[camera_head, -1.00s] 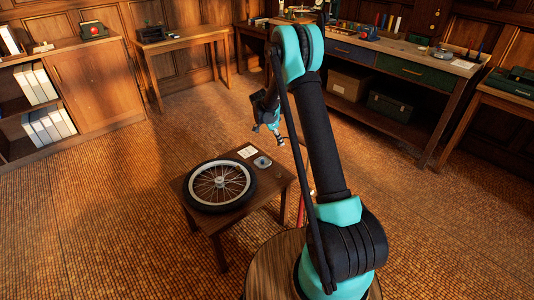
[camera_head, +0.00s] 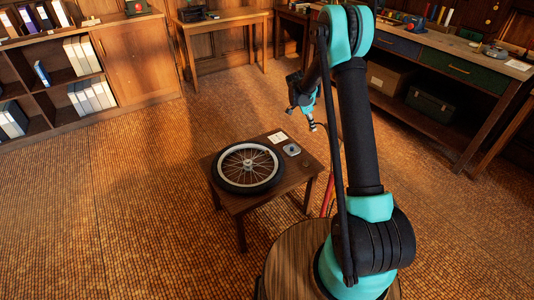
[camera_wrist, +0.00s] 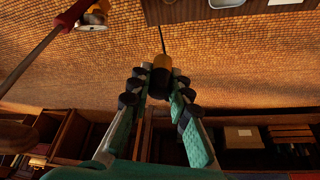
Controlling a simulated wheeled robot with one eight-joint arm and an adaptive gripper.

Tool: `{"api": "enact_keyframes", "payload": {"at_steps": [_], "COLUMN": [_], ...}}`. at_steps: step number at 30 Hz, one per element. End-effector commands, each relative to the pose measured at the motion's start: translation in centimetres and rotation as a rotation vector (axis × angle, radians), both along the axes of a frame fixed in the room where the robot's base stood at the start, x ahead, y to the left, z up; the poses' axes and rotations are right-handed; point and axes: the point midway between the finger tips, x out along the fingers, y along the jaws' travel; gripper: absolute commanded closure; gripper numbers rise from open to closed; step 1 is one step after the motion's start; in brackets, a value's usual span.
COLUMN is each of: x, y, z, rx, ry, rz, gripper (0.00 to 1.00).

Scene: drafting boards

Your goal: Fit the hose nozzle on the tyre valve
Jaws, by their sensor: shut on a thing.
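A wheel with a black tyre (camera_head: 226,177) and silver spokes lies flat on a small wooden table (camera_head: 239,207) in the head view. Its valve is too small to make out. My gripper (camera_wrist: 158,92) is shut on the hose nozzle (camera_wrist: 161,66), a black piece with a yellow band and a thin dark tip, in the wrist view. The nozzle points away from the fingers, over the floor. In the head view my gripper (camera_head: 311,121) hangs in the air beyond the table's right back corner, apart from the wheel.
A white card (camera_head: 278,137) and a small grey dish (camera_head: 291,149) lie on the table beside the wheel. A red-handled pump with a gauge (camera_wrist: 93,19) shows at the wrist view's upper left. Shelves (camera_head: 40,75) and workbenches (camera_head: 440,62) line the walls.

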Motion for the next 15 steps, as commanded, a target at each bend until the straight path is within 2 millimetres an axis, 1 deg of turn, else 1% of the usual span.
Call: {"api": "enact_keyframes", "payload": {"at_steps": [9,15], "x": [0.0,0.1], "y": [0.1,1.4], "z": [0.1,0.1], "rx": [0.0,0.0], "ry": [0.0,-0.001], "rz": [0.0,0.001], "gripper": [1.0,1.0]}}
